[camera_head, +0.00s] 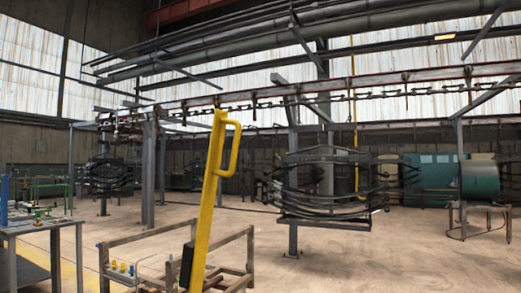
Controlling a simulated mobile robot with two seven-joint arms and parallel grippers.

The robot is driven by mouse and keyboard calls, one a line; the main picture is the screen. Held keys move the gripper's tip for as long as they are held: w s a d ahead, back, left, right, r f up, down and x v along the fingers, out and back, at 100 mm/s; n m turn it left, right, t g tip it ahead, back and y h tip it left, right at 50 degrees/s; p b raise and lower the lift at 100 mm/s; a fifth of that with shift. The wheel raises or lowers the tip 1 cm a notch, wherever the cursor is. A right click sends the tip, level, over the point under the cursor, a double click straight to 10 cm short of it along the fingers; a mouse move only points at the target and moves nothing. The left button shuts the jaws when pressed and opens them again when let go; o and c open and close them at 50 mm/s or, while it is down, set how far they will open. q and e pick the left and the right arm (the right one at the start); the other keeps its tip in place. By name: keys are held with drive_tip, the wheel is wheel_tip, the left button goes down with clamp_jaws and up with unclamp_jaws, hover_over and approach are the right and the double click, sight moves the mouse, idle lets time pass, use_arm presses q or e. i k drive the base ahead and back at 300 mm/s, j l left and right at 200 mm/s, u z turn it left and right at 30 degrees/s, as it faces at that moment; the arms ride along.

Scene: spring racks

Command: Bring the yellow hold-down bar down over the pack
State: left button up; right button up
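The yellow hold-down bar (208,195) stands raised and nearly upright, leaning slightly right at its top. A yellow loop handle (236,150) sticks out from the right side of its upper end. Its lower end runs out of the bottom of the picture, so its pivot is hidden. A dark block (186,265) is beside the bar's lower part. The bar rises at a brown metal frame (237,238). I cannot make out a pack lying in this frame. Neither of my grippers shows in this view.
A bundle of dark leaf springs (325,180) hangs behind to the right. A workbench (45,224) with small parts stands at the left. A green drum (481,180) is on a stand at the far right. Open floor (430,250) lies to the right.

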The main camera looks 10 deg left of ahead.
sight(194, 252)
drive_tip(key=i+l+u, duration=0.1)
drive_tip(key=i+l, duration=0.2)
drive_tip(key=i, duration=0.25)
drive_tip(key=i+l, duration=0.3)
drive_tip(key=i, duration=0.2)
drive_tip(key=u, duration=0.05)
